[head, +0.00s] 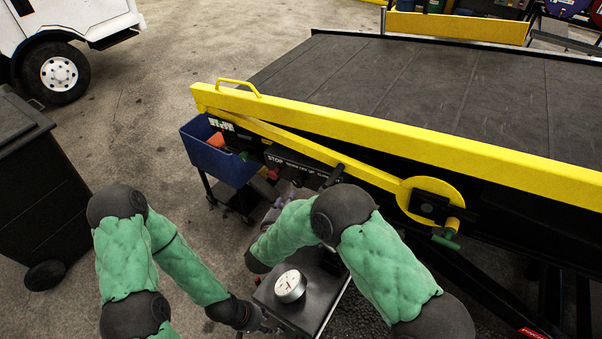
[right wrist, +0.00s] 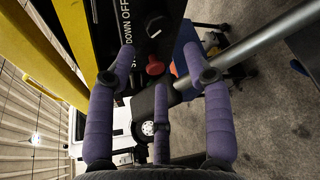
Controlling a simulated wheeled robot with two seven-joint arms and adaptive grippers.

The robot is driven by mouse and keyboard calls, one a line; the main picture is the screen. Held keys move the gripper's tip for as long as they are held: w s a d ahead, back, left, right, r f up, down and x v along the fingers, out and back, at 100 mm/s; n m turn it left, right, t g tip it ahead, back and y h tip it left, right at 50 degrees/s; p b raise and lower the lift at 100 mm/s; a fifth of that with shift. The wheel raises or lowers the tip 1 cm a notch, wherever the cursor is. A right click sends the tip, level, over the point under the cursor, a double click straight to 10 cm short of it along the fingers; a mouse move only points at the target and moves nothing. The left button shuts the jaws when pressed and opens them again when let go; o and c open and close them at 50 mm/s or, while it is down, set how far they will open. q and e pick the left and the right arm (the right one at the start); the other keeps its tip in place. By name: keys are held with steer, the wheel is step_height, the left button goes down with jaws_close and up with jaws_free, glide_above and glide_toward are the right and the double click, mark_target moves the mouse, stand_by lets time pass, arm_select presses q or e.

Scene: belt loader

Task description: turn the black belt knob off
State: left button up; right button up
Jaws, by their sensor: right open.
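In the right wrist view a black knob (right wrist: 156,26) shows dimly on the dark panel, beside white lettering that includes "DOWN OFF". A red knob (right wrist: 155,66) sits below it in the picture. My right gripper (right wrist: 160,62) is open, its purple fingers spread on either side of the red knob in this view, with nothing held. In the head view my right gripper (head: 291,187) is in front of the panel under the yellow rail, partly hidden by my arm. My left gripper (head: 266,326) is low, near the dark box; its fingers are too small to judge.
The yellow rail (head: 360,133) and sloping yellow bar (head: 300,143) run above the panel. A blue bin (head: 215,160) stands to its left. A grey bar (right wrist: 255,48) crosses the right wrist view close to the fingers. A round white gauge (head: 290,286) sits on the dark box.

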mark_target(298, 184)
steer(key=x, duration=1)
steer(key=c, duration=0.8)
